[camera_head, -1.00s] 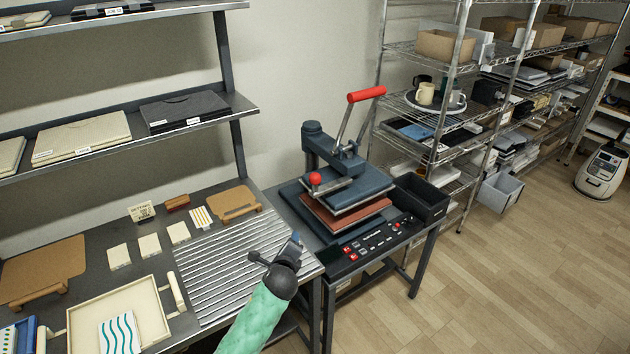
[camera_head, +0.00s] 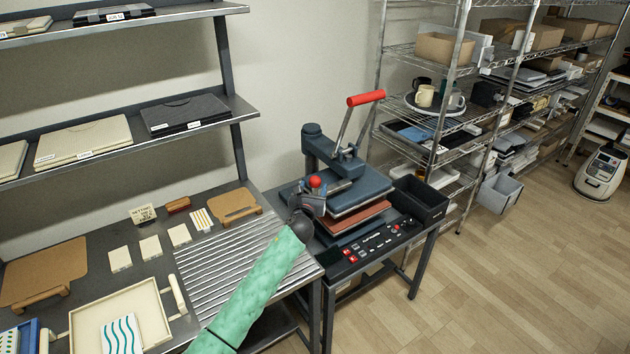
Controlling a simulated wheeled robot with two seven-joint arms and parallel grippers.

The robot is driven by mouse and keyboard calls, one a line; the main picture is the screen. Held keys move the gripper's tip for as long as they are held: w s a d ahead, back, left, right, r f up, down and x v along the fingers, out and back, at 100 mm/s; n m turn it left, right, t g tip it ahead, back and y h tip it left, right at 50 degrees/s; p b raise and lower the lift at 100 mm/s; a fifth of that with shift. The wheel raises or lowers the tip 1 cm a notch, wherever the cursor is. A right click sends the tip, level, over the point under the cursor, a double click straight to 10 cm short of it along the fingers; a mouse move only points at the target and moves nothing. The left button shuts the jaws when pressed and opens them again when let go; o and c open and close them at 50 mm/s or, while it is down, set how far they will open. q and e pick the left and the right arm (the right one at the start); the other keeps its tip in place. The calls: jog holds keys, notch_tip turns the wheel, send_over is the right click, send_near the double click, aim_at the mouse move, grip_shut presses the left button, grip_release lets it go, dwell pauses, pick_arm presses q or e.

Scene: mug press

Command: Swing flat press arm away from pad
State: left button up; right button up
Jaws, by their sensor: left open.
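The flat press stands on a dark stand right of the bench. Its blue-grey upper plate (camera_head: 362,192) is raised above the reddish-brown pad (camera_head: 355,221) and lies over most of it. The red-gripped lever (camera_head: 366,98) points up. A red ball knob (camera_head: 315,182) sits at the plate's front left. My left gripper (camera_head: 312,200) is open at the knob, just below it in the picture; I cannot tell whether it touches. The gripper and my arm hide the press's front left corner. My right gripper is not in view.
A black bin (camera_head: 421,200) stands right of the press, and a control panel (camera_head: 380,241) lies in front. The ribbed metal rack (camera_head: 225,262) is to the left, partly under my arm. Wire shelves (camera_head: 440,130) stand behind on the right.

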pick_arm(q)
jog(key=shift+w+d+p, duration=0.2)
jog(key=shift+w+p, duration=0.3)
jog(key=shift+w, duration=1.4)
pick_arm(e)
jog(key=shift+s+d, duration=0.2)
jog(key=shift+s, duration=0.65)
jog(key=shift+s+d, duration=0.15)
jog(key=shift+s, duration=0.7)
pick_arm(q)
grip_shut()
jog(key=shift+d+f, duration=0.1)
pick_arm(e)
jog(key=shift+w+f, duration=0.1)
